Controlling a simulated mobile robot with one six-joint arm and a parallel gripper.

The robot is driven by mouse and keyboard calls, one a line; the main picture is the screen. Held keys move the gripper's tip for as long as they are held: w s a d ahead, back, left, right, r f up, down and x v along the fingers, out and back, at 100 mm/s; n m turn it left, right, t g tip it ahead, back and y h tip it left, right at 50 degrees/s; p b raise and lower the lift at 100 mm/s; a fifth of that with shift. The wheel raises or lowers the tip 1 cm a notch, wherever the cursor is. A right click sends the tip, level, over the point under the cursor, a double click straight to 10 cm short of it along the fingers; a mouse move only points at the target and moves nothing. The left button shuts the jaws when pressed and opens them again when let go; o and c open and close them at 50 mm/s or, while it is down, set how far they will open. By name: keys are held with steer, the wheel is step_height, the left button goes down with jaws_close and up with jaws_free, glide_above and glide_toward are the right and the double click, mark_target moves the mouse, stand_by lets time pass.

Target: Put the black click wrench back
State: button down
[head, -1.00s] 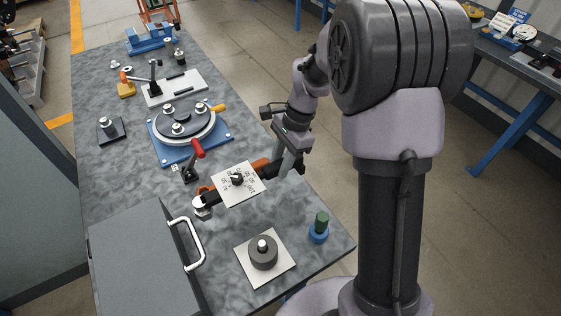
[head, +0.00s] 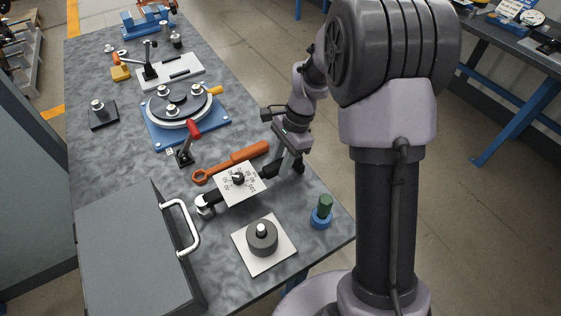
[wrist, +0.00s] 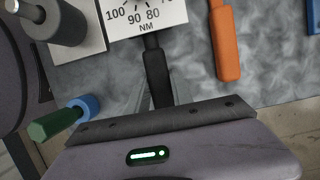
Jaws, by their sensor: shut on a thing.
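The black click wrench (head: 268,171) has a silver head (head: 205,204) at its left end and a white NM scale plate (head: 229,189) along its middle. My gripper (head: 284,162) is shut on its black handle at the right end. In the wrist view the handle (wrist: 156,75) runs up from between my fingers (wrist: 160,98) to the scale plate (wrist: 165,22). Whether the wrench touches the table or is just above it, I cannot tell. An orange wrench (head: 235,160) lies just behind it; its handle also shows in the wrist view (wrist: 225,45).
A grey box (head: 130,250) with a white handle stands front left. A dark weight (head: 262,237) on a white plate and a green-and-blue piece (head: 322,212) stand in front. A blue-based round fixture (head: 180,115) and a red-knobbed lever (head: 188,143) are behind.

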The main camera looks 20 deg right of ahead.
steer(key=shift+f, duration=0.25)
steer(key=c, duration=1)
jaws_free()
steer(key=shift+c, duration=0.2)
steer(key=p+v, duration=0.6)
steer(key=v, duration=1.1)
steer(key=shift+r+p, duration=0.15)
steer(key=shift+p, duration=0.2)
steer(key=shift+s+d, duration=0.1)
steer(key=s+a+r+n+t+b, duration=0.2)
steer(key=s+a+r+n+t, duration=0.1)
steer(key=s, duration=0.8)
steer(key=s+a+r+n+t+h+b, duration=0.1)
steer(key=s+a+r+n+t, duration=0.2)
steer(key=s+a+n, duration=0.3)
steer(key=s+n, duration=0.2)
steer(key=s, duration=0.2)
steer(key=shift+s+r+t+b, duration=0.15)
steer(key=shift+s+t+b, duration=0.2)
steer(key=shift+s+t, duration=0.05)
